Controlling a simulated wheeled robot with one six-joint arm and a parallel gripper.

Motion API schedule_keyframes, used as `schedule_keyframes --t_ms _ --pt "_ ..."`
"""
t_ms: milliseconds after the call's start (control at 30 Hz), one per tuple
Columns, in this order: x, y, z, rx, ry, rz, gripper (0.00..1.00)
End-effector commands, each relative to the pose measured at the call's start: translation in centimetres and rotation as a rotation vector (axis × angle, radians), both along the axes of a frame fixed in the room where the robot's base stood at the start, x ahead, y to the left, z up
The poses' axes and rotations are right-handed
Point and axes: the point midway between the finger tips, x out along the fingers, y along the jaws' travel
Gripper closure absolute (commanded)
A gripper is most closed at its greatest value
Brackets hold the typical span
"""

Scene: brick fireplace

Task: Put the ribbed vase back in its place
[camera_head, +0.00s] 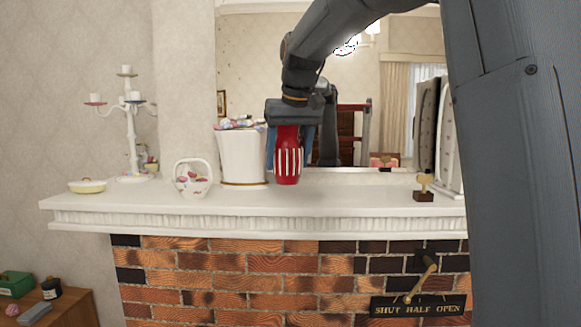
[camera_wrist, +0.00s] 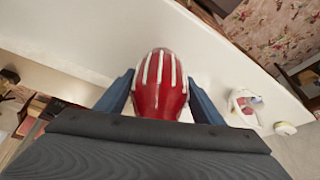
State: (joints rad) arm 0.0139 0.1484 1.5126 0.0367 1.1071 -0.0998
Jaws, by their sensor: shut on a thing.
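The ribbed vase (camera_head: 288,165) is red with white vertical ribs. It is upright above the white mantel shelf (camera_head: 330,201), right of a white pot. My gripper (camera_head: 289,128) points down and is shut on the vase's upper part. In the wrist view the vase (camera_wrist: 160,88) sits between the two blue fingers of my gripper (camera_wrist: 160,100). I cannot tell whether its base touches the shelf or hangs just above it.
A white pot (camera_head: 241,158) stands close left of the vase. Further left are a white basket (camera_head: 193,180), a candelabra (camera_head: 132,140) and a shallow dish (camera_head: 87,186). A small brass-topped stand (camera_head: 423,190) is at right. The shelf between vase and stand is clear. A mirror is behind.

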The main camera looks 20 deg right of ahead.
Motion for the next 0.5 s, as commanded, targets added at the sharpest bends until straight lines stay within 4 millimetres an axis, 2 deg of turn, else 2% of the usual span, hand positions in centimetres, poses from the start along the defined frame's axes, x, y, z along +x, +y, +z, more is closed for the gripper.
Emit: schedule_keyframes --t_ms 233,500 --pt "-0.1 0.2 -3.2 0.000 0.002 0.002 0.74" --pt "0.0 0.2 -3.7 0.000 -0.002 0.003 0.74"
